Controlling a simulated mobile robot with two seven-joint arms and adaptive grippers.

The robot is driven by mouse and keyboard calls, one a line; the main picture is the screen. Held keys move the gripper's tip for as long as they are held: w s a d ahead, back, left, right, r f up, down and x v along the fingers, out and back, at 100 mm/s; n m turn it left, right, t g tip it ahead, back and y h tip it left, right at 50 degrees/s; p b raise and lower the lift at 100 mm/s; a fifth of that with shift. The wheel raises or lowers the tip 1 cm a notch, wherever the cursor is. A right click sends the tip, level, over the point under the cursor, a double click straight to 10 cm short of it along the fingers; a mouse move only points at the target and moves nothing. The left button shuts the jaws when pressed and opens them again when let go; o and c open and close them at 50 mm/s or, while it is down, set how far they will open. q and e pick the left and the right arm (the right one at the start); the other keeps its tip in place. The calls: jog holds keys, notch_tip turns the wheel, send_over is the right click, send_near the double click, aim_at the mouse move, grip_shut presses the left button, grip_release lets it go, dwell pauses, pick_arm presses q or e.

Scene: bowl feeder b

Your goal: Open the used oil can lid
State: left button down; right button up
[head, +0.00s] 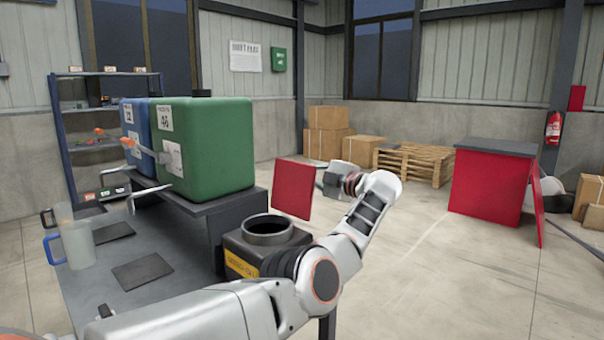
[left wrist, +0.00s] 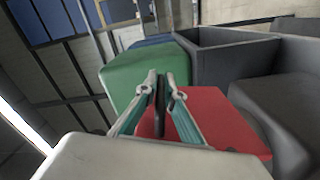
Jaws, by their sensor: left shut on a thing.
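The used oil can (head: 240,250) is a dark box with a yellow label and a round, open neck (head: 268,226) on top. Its red square lid (head: 293,188) stands steeply raised behind the neck, leaving the opening uncovered. My left gripper (head: 328,182) is at the lid's right side, my arm crossing in front of the can. In the left wrist view, the red lid (left wrist: 225,122) lies beyond the left fingers (left wrist: 162,88), which are shut on a dark, narrow handle (left wrist: 160,108) at the lid. My right gripper is not in view.
A green tank (head: 212,145) and a blue tank (head: 136,125) with taps stand on a raised stand behind the dark bench (head: 100,292). Clear jugs (head: 76,244) stand at the bench's left. Open floor (head: 410,270) lies to the right, before a red cabinet (head: 485,185).

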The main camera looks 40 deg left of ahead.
pick_arm(q)
jog(key=c, duration=2.2)
grip_release()
jog(key=shift+o, duration=0.2)
jog(key=s+d, duration=0.1)
jog(key=d, duration=1.1)
